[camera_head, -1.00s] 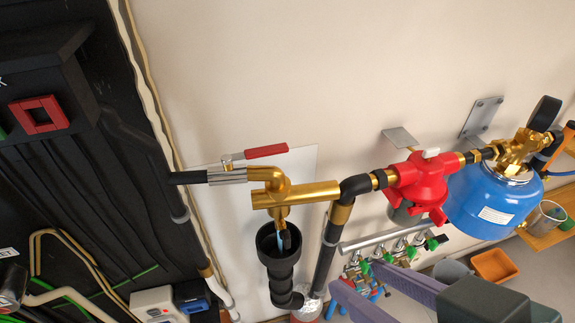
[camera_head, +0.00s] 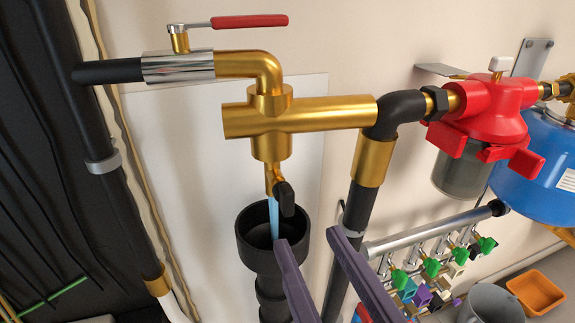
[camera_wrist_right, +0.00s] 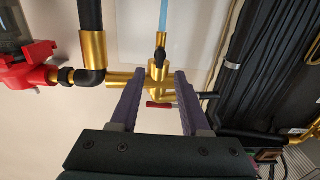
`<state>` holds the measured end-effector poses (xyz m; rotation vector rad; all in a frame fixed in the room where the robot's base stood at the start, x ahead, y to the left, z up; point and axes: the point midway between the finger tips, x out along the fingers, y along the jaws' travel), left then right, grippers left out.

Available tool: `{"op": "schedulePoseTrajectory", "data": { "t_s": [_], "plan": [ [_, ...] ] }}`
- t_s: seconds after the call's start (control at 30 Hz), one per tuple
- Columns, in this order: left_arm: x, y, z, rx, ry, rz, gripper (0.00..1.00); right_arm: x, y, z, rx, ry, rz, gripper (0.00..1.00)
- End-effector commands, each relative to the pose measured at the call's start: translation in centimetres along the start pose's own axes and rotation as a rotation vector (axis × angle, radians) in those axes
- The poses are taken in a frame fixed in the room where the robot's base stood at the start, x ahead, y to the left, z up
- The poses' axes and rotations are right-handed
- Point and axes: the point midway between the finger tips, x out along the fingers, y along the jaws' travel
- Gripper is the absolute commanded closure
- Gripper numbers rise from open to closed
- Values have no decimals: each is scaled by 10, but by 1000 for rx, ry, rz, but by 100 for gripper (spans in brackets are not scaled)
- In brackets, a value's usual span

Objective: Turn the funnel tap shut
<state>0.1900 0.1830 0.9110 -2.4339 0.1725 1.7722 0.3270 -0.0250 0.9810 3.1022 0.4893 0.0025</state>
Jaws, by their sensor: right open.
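The funnel tap is a small brass tap with a black handle (camera_head: 285,198), under the brass pipe. Its handle also shows in the wrist view (camera_wrist_right: 160,54). A blue stream of water (camera_head: 274,218) runs from it into the black funnel (camera_head: 250,245). My right gripper (camera_head: 308,240) is open, its two purple fingers pointing up towards the tap from below right in the head view. In the wrist view my right gripper (camera_wrist_right: 159,75) has the tap handle just beyond its fingertips, roughly in line with the gap. Nothing is between the fingers that I can make out. My left gripper is not in view.
A red-handled lever (camera_head: 250,21) sits on the pipe above. A red regulator (camera_head: 487,110) and blue vessel (camera_head: 545,165) stand right. A manifold bar with green taps (camera_head: 430,230) runs at lower right. Black downpipe (camera_head: 350,215) is close to the right finger.

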Motion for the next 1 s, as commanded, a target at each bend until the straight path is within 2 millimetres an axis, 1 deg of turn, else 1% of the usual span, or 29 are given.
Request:
{"op": "schedulePoseTrajectory", "data": {
  "t_s": [0.03, 0.2, 0.3, 0.4, 0.53, 0.8, 1.0],
  "plan": [
    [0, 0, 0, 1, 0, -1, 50, 10, 0, -2, 2, 4, 1, 54],
    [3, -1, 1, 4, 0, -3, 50, 44, 0, -1, 1, 2, 0, 54],
    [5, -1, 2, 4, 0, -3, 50, 61, 0, -1, 2, 1, -1, 54],
    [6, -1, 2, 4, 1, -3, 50, 73, 0, 0, 0, 0, 0, 54],
    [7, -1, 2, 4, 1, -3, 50, 81, 0, 0, 1, -1, -1, 54],
    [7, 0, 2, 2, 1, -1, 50, 82, 0, 0, 1, -2, -1, 54],
    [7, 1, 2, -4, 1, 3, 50, 82, 0, 0, 1, -2, -1, 76]
  ]
}}
